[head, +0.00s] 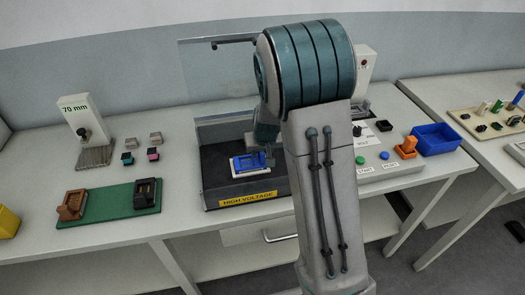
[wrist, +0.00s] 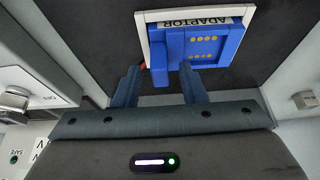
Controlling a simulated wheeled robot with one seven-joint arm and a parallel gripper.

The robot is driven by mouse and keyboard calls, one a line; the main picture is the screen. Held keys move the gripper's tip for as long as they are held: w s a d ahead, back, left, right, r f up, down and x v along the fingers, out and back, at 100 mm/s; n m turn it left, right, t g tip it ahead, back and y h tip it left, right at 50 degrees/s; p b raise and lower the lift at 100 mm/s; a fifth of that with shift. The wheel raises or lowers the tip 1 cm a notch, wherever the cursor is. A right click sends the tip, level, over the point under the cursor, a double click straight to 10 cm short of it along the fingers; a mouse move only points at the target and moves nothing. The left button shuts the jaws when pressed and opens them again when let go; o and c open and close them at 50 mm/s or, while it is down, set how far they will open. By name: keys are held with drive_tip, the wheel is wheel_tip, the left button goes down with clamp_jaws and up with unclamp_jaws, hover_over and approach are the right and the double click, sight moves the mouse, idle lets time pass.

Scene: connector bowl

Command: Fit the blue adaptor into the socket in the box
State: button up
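The blue adaptor (head: 250,162) lies on the white-framed socket (wrist: 143,24) inside the dark box (head: 217,186) marked "HIGH VOLTAGE". In the wrist view the adaptor (wrist: 203,42) has yellow dots on its face and a raised blue bar at its left. It sits slightly askew over the frame, whose "ADAPTOR" label shows at the top edge. I cannot tell whether it is fully seated. My gripper (wrist: 159,72) is open, its fingers apart near the lower end of the bar, with gaps at both sides. In the head view my arm hides part of the box's right side.
A clear raised lid (head: 215,75) stands behind the box. At the right are a control panel with a green START button (head: 360,160) and a blue bin (head: 436,139). A green tray (head: 110,203) with brown and black connectors lies at the left.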

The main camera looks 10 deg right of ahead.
drive_tip(key=v, duration=1.2)
drive_tip(key=s+r, duration=0.2)
drive_tip(key=s, duration=0.9)
drive_tip(key=s+r+g, duration=0.1)
drive_tip(key=s+r, duration=0.2)
drive_tip(key=s, duration=0.9)
drive_tip(key=shift+s+g, duration=0.25)
drive_tip(key=shift+g, duration=0.05)
drive_tip(key=shift+r, duration=0.1)
